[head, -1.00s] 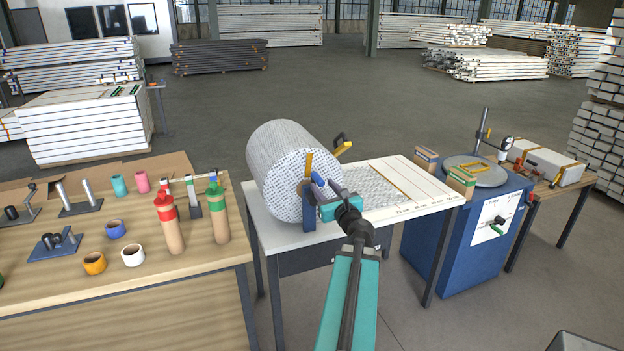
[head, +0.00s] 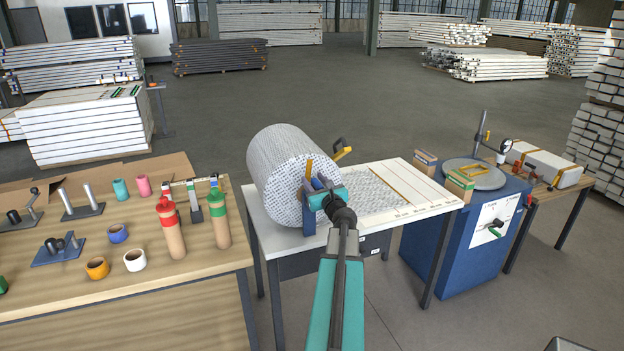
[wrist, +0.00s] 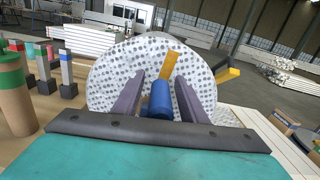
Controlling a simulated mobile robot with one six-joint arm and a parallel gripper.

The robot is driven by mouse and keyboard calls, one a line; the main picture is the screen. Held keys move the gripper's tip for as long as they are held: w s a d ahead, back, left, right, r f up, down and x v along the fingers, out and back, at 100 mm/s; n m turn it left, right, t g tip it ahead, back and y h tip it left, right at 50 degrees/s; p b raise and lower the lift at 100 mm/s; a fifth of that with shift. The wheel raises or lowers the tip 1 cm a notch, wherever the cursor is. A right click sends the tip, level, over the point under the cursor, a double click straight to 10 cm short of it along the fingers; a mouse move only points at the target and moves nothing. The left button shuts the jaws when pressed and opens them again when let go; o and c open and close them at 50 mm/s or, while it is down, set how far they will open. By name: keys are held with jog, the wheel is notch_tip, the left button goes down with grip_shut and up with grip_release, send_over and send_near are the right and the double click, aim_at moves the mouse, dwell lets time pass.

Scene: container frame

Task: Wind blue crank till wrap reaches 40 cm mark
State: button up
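The large roll of patterned wrap (head: 283,160) stands on its side at the left of the white table. A sheet of wrap (head: 372,192) lies flat from it to about a yellow line (head: 390,186) across the table. Marks run along the table's front edge; their numbers are too small to read. The crank's blue handle (wrist: 160,100) sits in front of the roll's end face, below a yellow-orange bar (wrist: 169,66). My gripper (wrist: 160,84) has its fingers on either side of the blue handle, with small gaps visible. In the head view my gripper (head: 322,186) mostly covers the handle.
A yellow arm with a black grip (head: 341,149) sticks out right of the roll. The wooden bench (head: 60,305) at left holds bottles and tape rolls. A blue cabinet with a turntable (head: 475,172) stands at right. Small boxes (head: 460,185) stand at its edge.

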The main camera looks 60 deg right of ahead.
jog(key=shift+w+d, duration=0.4)
jog(key=shift+w, duration=0.15)
jog(key=shift+c, duration=0.3)
grip_shut()
jog(key=shift+a+f, duration=0.1)
